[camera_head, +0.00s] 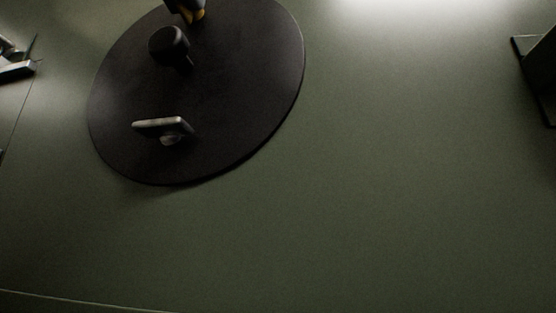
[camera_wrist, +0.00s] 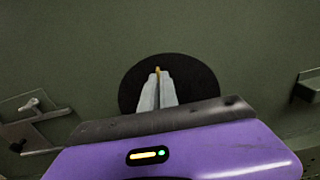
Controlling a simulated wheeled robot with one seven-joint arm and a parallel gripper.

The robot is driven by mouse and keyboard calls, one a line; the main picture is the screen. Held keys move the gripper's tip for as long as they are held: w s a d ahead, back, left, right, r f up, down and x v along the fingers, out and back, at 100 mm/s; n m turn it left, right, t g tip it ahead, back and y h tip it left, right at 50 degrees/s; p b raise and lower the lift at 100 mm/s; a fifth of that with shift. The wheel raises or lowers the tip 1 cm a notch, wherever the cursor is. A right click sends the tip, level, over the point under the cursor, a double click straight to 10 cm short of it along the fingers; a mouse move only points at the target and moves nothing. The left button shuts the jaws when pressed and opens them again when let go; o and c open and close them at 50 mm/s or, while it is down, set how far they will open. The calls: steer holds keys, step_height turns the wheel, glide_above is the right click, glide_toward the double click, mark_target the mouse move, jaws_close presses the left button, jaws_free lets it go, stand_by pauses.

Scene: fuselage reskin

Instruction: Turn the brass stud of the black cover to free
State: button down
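The black cover (camera_head: 235,125) is a round dark disc on the green skin, at the upper left in the head view. It also shows in the wrist view (camera_wrist: 205,88). On it are a dark rounded knob (camera_head: 168,45) and a small grey-topped raised piece (camera_head: 163,127). A brass-yellow part (camera_head: 196,15), probably the stud, shows at the top edge, partly cut off. In the wrist view, my gripper's two pale fingers (camera_wrist: 158,78) lie close together over the cover. A small brass piece (camera_wrist: 157,70) shows at their tips; whether they grip it is unclear.
Metal bracket-like parts (camera_wrist: 30,122) lie at the left in the wrist view. A dark block (camera_head: 540,75) stands at the right edge in the head view. The green surface (camera_head: 380,200) between the cover and that block is clear.

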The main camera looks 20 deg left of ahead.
steer(key=shift+n, duration=0.4)
steer(key=c, duration=1.6)
jaws_free()
steer(key=shift+s, duration=0.15)
steer(key=b+v, duration=0.1)
steer(key=v, duration=0.6)
steer(key=shift+s+d+b, duration=0.1)
steer(key=shift+s+b, duration=0.2)
steer(key=shift+b, duration=0.1)
